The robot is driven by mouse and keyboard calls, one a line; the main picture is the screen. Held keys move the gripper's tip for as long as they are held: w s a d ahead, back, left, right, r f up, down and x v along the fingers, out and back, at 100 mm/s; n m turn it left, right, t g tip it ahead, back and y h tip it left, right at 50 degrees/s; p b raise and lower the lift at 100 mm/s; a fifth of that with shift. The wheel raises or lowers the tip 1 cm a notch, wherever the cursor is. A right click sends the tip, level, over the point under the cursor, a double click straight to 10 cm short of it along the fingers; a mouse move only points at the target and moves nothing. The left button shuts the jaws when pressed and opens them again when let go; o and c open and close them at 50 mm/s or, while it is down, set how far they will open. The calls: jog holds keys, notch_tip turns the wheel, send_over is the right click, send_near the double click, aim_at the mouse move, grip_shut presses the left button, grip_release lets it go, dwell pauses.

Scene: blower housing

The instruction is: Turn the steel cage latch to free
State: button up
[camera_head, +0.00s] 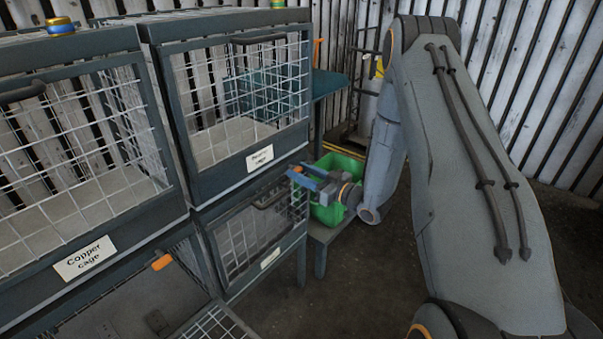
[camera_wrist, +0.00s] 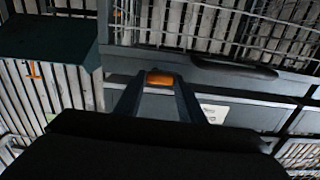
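The lower right cage (camera_head: 258,232) has a grey frame, a mesh front and a small label too small to read, so I cannot confirm that it is the steel cage. An orange latch (camera_wrist: 160,78) shows in the wrist view on a grey cage frame, between the tips of my gripper's fingers (camera_wrist: 162,88). In the head view my gripper (camera_head: 305,180) is at the upper right corner of that cage, with a bit of orange at its tip. The fingers are apart, one on each side of the latch. I cannot tell whether they touch it.
The copper cage (camera_head: 75,215) and another cage (camera_head: 240,90) stand above. A lower left cage hangs open, with an orange latch (camera_head: 161,262) on its frame. A green bin (camera_head: 335,212) stands on a low stand behind my gripper. The floor at right is clear.

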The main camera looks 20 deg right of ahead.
jog(key=o, duration=0.4)
jog(key=shift+c, duration=0.2)
jog(key=shift+d, duration=0.1)
jog(key=b+v, duration=0.1)
jog(key=v, duration=0.6)
jog(key=shift+s, duration=0.35)
jog(key=shift+d, duration=0.15)
